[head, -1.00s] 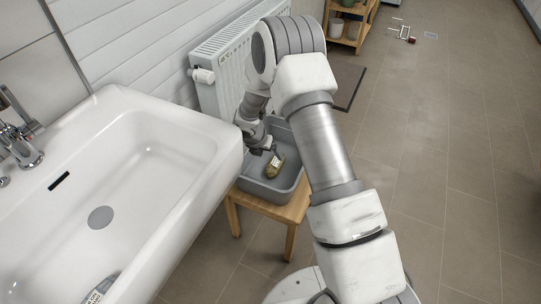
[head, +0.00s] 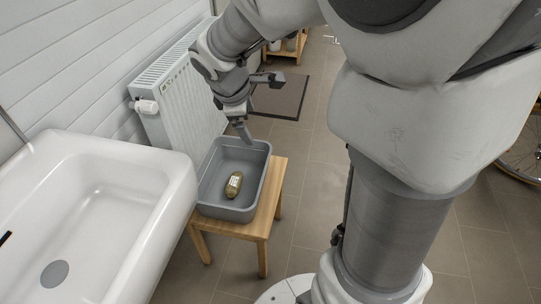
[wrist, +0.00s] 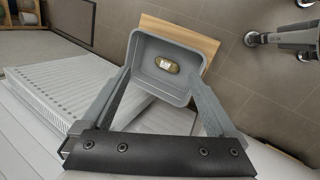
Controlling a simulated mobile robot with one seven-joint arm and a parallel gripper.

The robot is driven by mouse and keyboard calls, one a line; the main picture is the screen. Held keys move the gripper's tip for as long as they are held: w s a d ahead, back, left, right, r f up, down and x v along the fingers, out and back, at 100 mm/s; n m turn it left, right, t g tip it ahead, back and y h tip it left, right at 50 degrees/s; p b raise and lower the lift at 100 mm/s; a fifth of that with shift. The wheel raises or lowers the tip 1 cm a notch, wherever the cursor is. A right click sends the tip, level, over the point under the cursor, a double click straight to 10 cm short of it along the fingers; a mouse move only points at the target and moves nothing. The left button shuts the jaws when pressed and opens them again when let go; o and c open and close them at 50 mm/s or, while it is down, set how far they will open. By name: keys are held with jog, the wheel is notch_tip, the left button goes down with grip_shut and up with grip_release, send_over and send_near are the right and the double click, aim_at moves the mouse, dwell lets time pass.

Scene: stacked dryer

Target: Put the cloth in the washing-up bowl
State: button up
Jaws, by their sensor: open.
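The grey washing-up bowl (head: 226,212) stands on a wooden stool beside the sink. It also shows in the wrist view (wrist: 137,48). An olive-brown rounded bundle with a pale label (head: 234,185) lies on the bowl's floor, apart from the walls. I take it for the cloth, though its material is hard to tell; it also shows in the wrist view (wrist: 167,67). My gripper (head: 257,106) is open and empty, above the bowl's far side. In the wrist view its spread fingers (wrist: 160,74) frame the bowl, with nothing between them.
The white sink (head: 125,215) is left of the bowl. A white radiator (head: 182,90) stands on the wall behind it. The wooden stool (head: 268,205) has a narrow bare strip at the right.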

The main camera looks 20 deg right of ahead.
jog(key=s+a+r+m+y, duration=0.1)
jog(key=s+r+m, duration=0.2)
jog(key=s+m, duration=0.3)
jog(key=s+a+r+m+t+y, duration=0.1)
jog(key=s+r+m, duration=0.3)
jog(key=s, duration=0.9)
jog(key=m+y, duration=0.1)
jog(key=m, duration=0.2)
jog(key=shift+s+a+r+t, duration=0.15)
jog(key=shift+s+a+t, duration=0.1)
jog(key=shift+s+t, duration=0.05)
notch_tip(320, 180, up, 19)
jog(key=p, duration=1.9)
